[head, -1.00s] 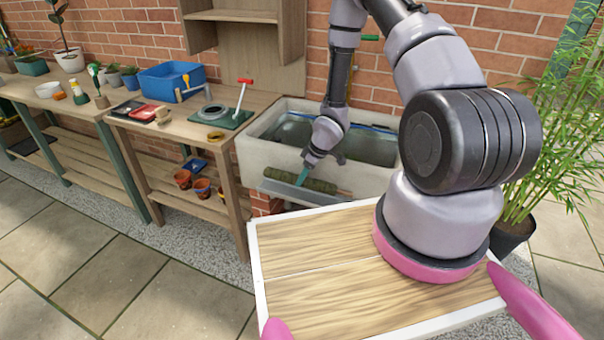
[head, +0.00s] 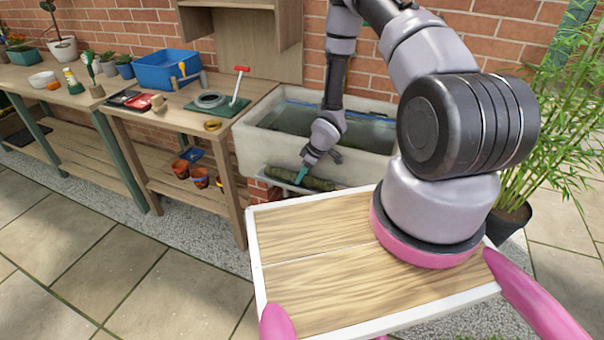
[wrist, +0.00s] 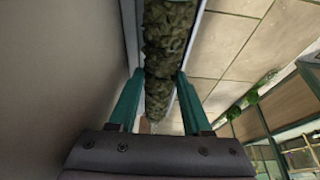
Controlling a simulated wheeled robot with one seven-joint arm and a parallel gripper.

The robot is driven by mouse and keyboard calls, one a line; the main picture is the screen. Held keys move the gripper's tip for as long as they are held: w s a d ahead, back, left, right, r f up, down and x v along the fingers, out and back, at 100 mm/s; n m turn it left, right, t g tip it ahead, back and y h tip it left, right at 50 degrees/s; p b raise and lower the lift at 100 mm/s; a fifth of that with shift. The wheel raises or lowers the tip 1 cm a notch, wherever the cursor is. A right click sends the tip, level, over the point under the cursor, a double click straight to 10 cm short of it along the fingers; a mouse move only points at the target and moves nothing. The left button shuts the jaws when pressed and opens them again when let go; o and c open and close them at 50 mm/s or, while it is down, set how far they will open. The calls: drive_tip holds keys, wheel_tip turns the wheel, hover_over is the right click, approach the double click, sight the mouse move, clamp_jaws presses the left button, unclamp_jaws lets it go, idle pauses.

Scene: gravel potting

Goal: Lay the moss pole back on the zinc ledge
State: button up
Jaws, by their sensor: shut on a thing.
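The moss pole (head: 318,184) is a dark green-brown, rough cylinder lying level along the front of the stone sink. My gripper (head: 301,177) reaches down to it with teal fingers. In the wrist view the moss pole (wrist: 170,45) runs lengthwise between the two fingertips of my gripper (wrist: 160,82), which is shut on it. The zinc ledge (head: 282,183) is a narrow grey strip on the sink's front. In the wrist view pale edges of the zinc ledge (wrist: 194,45) show along the pole. The pole is at the ledge; full contact is hard to tell.
The stone sink (head: 243,150) with dark water stands behind the ledge. A wooden bench (head: 172,115) with a blue tub (head: 168,72) and several small items is to its left. A potted bamboo (head: 520,150) stands to the right. Paving in front is clear.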

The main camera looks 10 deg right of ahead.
drive_tip(key=shift+f, duration=0.25)
idle(0.4)
drive_tip(key=o, duration=1.1)
drive_tip(key=shift+o, duration=0.2)
